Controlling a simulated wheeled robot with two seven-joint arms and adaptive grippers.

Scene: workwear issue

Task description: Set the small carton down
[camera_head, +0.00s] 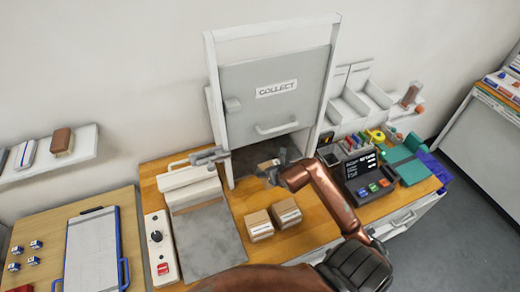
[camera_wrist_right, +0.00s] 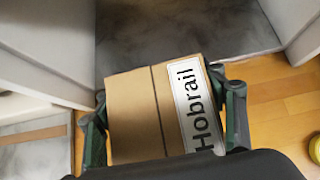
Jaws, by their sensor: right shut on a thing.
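The small brown carton (camera_wrist_right: 135,115) has a white label reading "Hobrail" and is held between the fingers of my right gripper (camera_wrist_right: 168,105) in the right wrist view. In the head view my right gripper (camera_head: 272,168) is at the opening under the raised "COLLECT" door (camera_head: 275,88), and the carton there is mostly hidden. The grey floor (camera_wrist_right: 185,35) of the opening lies beyond the carton in the wrist view. I cannot tell whether the carton touches any surface. My left gripper is not in view.
Two more small cartons, one left (camera_head: 259,226) and one right (camera_head: 287,212), stand on the wooden counter (camera_head: 312,228). A grey mat (camera_head: 207,238) lies left of them. A dark-screened terminal (camera_head: 362,170) stands to the right. White hatch side walls (camera_wrist_right: 45,45) flank the opening.

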